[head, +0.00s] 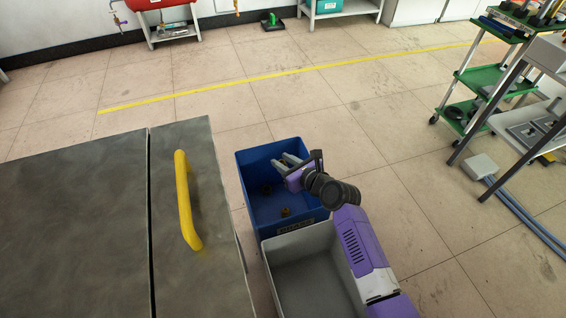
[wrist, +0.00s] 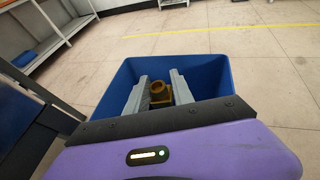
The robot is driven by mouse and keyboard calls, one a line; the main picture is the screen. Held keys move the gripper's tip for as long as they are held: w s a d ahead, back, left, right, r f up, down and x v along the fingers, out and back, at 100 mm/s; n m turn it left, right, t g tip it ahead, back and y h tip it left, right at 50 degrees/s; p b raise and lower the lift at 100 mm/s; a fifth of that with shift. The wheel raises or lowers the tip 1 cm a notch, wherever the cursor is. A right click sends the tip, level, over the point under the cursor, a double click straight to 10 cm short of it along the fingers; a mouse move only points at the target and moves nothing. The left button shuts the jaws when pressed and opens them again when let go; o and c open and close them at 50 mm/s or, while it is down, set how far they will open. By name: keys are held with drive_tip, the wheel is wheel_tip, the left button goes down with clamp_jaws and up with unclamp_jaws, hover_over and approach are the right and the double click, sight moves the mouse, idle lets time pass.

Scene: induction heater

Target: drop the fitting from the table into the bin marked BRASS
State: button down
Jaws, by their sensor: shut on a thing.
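The blue bin (head: 246,178) stands on the floor beside the grey table (head: 75,230). Its front label (head: 296,226) is small and blurred, and I cannot read it surely as BRASS. My gripper (head: 283,161) is above the bin's opening, with its fingers over the inside. In the wrist view it is shut on a brass-coloured fitting (wrist: 160,91), held between the two grey fingers, with the blue bin (wrist: 212,72) around and below. The held fitting is not clear in the head view.
Small brass-coloured pieces (head: 285,211) lie in the blue bin. A grey bin (head: 310,275) stands against its near side, below my arm. A yellow handle (head: 186,200) is on the table. A green-shelved cart (head: 487,80) stands at right; the floor beyond the bin is clear.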

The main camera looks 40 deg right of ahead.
drive_tip(key=shift+f+b, duration=0.55)
drive_tip(key=shift+f, duration=0.2)
drive_tip(key=shift+r, duration=0.1)
drive_tip(key=c, duration=1)
unclamp_jaws()
drive_tip(key=shift+p+v, duration=1.1)
drive_tip(key=shift+v, duration=2.85)
